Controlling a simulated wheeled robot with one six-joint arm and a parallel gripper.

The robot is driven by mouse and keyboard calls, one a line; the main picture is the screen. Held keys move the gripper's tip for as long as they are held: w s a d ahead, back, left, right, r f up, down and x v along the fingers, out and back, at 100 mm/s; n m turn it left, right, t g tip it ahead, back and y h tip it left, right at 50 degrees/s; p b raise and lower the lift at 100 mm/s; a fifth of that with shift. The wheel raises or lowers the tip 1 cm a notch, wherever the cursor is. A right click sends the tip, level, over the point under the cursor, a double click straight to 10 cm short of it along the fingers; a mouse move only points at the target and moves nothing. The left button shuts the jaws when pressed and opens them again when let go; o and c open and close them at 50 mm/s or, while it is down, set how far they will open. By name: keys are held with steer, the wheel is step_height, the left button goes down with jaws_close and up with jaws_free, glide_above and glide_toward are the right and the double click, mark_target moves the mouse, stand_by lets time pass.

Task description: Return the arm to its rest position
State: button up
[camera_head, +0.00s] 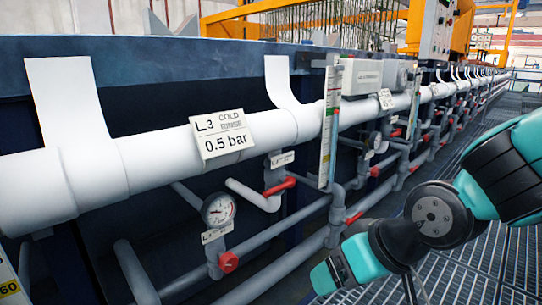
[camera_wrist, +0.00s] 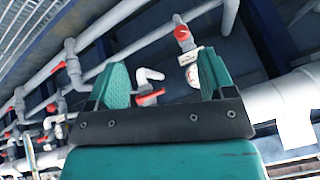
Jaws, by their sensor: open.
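My gripper (camera_wrist: 162,75) is open in the wrist view, with its two teal fingers standing apart and nothing held between them. White and grey pipework with a red valve handle (camera_wrist: 150,97) shows behind the gap, beyond the fingers. In the head view my teal and black arm reaches in from the right edge and bends down to the lower middle, in front of the pipes and over the grating. The fingertips cannot be made out clearly there.
A thick white pipe (camera_head: 155,163) labelled 0.5 bar runs along a dark blue tank wall. Below it are a round gauge (camera_head: 218,209), a red valve knob (camera_head: 229,261) and several grey pipes. The grating floor (camera_head: 470,255) at right is open walkway.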

steer(key=s+d+r+n+g+h+p, duration=0.1)
steer(key=s+d+r+g, duration=0.1)
steer(key=s+r, duration=0.3)
steer(key=s+d+r+n+g+p, duration=0.1)
steer(key=s+d+r+g+p, duration=0.15)
steer(key=s, duration=0.45)
step_height(320, 180, up, 38)
steer(key=p, duration=3.6)
steer(key=shift+a+f, duration=0.2)
steer(key=shift+f, duration=0.05)
steer(key=shift+w, duration=0.1)
